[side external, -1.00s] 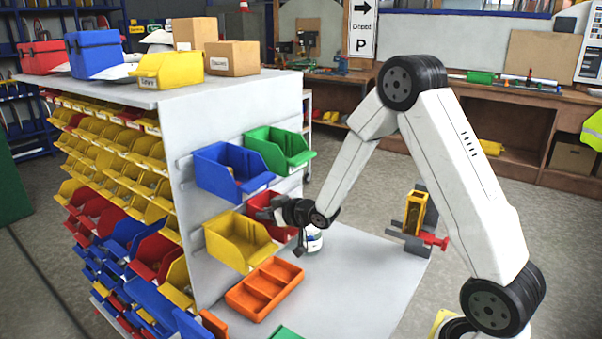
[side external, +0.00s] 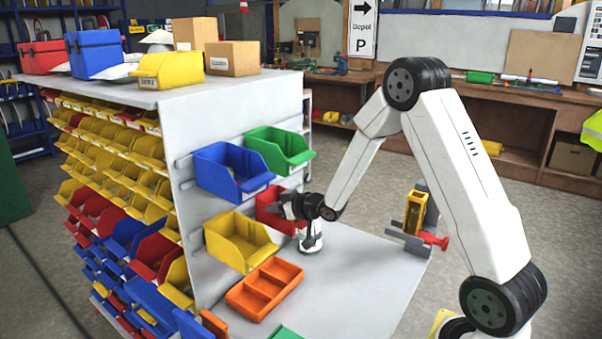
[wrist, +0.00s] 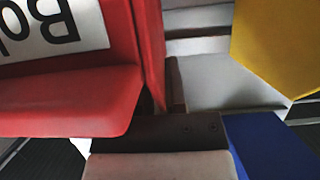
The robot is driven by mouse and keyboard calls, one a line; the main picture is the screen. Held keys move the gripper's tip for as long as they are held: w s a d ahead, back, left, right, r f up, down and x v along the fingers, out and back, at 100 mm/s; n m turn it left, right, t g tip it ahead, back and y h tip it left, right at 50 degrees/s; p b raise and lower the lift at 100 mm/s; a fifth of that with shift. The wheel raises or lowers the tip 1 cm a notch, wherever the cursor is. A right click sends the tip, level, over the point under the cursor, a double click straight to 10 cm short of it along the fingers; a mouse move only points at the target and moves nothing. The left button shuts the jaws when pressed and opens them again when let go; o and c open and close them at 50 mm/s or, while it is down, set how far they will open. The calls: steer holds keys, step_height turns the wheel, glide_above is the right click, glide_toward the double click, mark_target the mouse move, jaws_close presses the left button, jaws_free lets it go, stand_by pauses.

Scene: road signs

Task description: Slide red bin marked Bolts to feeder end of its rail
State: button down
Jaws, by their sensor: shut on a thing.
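The red bin (side external: 268,210) hangs on the lower rail of the grey panel, right of a yellow bin (side external: 238,243). In the wrist view the red bin (wrist: 75,100) fills the left side, with part of a white label showing the letters "Bo", upside down. My gripper (side external: 284,207) is at the red bin's front and shut on it, hiding part of it in the side view. In the wrist view a dark finger part shows at the bottom, below the bin's edge. The fingertips' contact is not clearly visible.
A blue bin (side external: 228,172) and a green bin (side external: 280,150) hang on the rail above. An orange divided tray (side external: 265,289) lies on the grey table (side external: 345,285) below. The yellow bin (wrist: 278,45) also shows in the wrist view. The panel's far edge is just right of the red bin.

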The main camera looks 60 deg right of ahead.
steer(key=d, duration=1.1)
steer(key=shift+s+d+f, duration=0.15)
steer(key=shift+s+d, duration=0.05)
steer(key=shift+d, duration=0.2)
stand_by(0.3)
steer(key=c, duration=0.9)
jaws_free()
steer(key=shift+o, duration=1.4)
steer(key=shift+a, duration=0.1)
steer(key=v, duration=0.7)
steer(key=shift+s+r, duration=0.2)
steer(key=shift+s, duration=0.15)
